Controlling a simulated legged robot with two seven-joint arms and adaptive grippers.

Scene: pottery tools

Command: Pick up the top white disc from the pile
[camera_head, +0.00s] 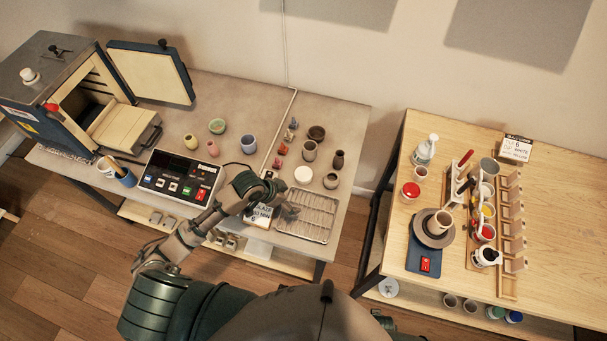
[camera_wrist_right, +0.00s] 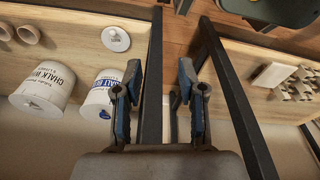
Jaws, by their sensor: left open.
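A round white disc (camera_head: 303,174) lies on the grey table among small pots; from above I cannot tell how many discs are under it. My left gripper (camera_head: 289,208) is open and empty, just below the disc in the head view, over the near left part of a wire rack. It is apart from the disc. My right gripper (camera_wrist_right: 160,95) is open and empty in the right wrist view, low by the table legs and lower shelf. The disc pile is not in that view.
A wire rack (camera_head: 309,217) lies in front of the disc. Small pots, such as a grey-brown cup (camera_head: 309,150) and a dark vase (camera_head: 338,160), stand close behind. A control box (camera_head: 181,178) and open kiln (camera_head: 100,105) are left. Labelled tubs (camera_wrist_right: 43,87) sit on the lower shelf.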

